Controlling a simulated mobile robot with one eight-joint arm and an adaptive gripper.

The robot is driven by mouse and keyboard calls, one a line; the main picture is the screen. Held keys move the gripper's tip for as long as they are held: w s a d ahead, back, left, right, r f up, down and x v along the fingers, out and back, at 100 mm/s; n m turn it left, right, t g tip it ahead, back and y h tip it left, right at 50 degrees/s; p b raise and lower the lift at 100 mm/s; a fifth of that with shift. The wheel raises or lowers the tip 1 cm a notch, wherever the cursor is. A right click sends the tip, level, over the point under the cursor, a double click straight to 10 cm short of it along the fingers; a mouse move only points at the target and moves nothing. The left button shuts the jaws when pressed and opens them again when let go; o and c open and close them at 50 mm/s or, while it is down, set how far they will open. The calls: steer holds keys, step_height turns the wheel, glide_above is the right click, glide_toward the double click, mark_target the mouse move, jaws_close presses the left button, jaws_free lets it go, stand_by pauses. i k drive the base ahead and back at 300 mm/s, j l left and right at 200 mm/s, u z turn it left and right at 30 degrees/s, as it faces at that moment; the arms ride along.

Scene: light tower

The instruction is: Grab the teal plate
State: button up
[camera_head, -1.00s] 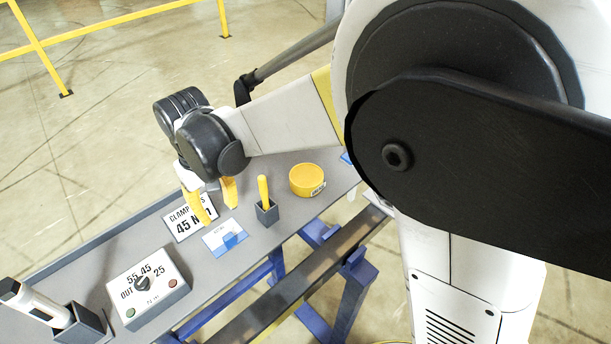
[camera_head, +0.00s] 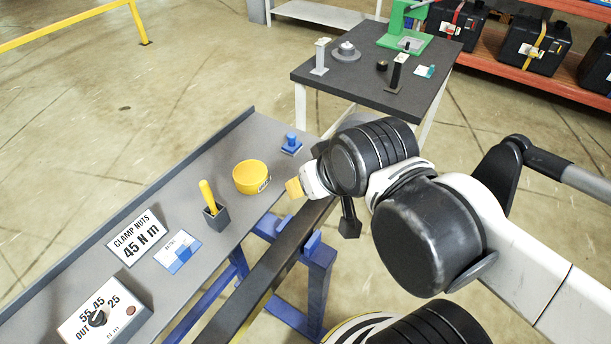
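A small teal piece (camera_head: 431,71) sits at a white card on the dark far table, near its right edge. It looks like the teal plate, but it is too small to make out its shape. My gripper (camera_head: 294,187) is at the right side of the near grey bench, by the yellow bowl, well short of the teal piece. Only a yellow fingertip shows past my wrist. The rest of the gripper is hidden, so its opening cannot be seen.
The far table (camera_head: 343,82) also holds a green press (camera_head: 400,25), a grey round part (camera_head: 346,50) and dark and light posts. The near bench holds a yellow bowl (camera_head: 250,178), a blue part (camera_head: 291,144), a yellow-handled tool (camera_head: 208,197) and signs. Floor separates them.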

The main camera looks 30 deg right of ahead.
mark_target(421, 71)
steer(key=z, duration=1.45)
steer(key=i+l+z, duration=0.2)
steer(key=i+l, duration=0.55)
steer(key=i+l+z, duration=0.15)
steer(key=i+l, duration=0.55)
steer(key=i, duration=0.15)
